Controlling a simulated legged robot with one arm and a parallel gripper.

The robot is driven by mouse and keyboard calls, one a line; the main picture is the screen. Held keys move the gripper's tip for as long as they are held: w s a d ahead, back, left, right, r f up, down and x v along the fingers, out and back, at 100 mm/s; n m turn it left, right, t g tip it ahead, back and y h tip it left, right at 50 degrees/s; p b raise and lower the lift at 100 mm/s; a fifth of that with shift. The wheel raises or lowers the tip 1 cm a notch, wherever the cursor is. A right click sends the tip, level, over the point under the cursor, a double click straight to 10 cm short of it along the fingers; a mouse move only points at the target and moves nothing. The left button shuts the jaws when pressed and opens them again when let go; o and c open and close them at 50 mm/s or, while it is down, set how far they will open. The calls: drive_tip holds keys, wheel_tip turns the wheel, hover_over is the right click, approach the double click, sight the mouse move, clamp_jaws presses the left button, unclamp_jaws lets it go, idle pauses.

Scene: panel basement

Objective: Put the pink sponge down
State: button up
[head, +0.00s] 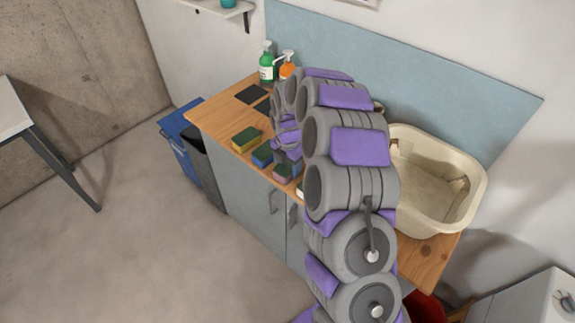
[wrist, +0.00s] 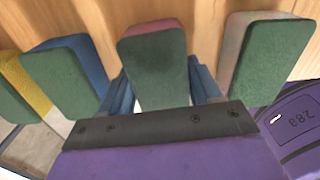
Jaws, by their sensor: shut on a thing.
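The pink sponge (wrist: 152,65), with a green scouring face and dull pink edges, is between the two blue fingers of my gripper (wrist: 160,92) in the wrist view. My gripper is shut on it. Wood shows behind it. I cannot tell whether its far end touches the worktop. In the head view my purple and grey arm covers much of the gripper. A green-topped sponge with a pink side (head: 284,172) shows just below the gripper there, near the worktop's front edge.
A blue sponge (wrist: 68,75) and a yellow one (wrist: 22,88) stand left of it; another pink-edged sponge (wrist: 262,52) is at right. The wooden worktop (head: 213,115) carries bottles (head: 266,68), a dark pad (head: 251,94) and a beige basin (head: 430,190).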

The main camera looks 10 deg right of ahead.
sight(285, 165)
drive_tip(key=o, duration=0.9)
drive_tip(key=shift+f+b, duration=0.25)
drive_tip(key=shift+b, duration=0.15)
wheel_tip(285, 165, up, 17)
drive_tip(key=p, duration=0.4)
drive_tip(key=s+a+r+m, duration=0.2)
drive_tip(key=s+r+m, duration=0.5)
drive_tip(key=s, duration=0.4)
drive_tip(key=s+m, duration=0.6)
drive_tip(key=s, duration=0.4)
drive_tip(key=s+d+m+g, duration=0.1)
drive_tip(key=s+m, duration=0.5)
drive_tip(key=s, duration=0.4)
drive_tip(key=s+d+m, duration=0.1)
drive_tip(key=s+m, duration=0.5)
drive_tip(key=s, duration=0.5)
drive_tip(key=shift+f+m+g, duration=0.3)
drive_tip(key=shift+m+g, duration=0.1)
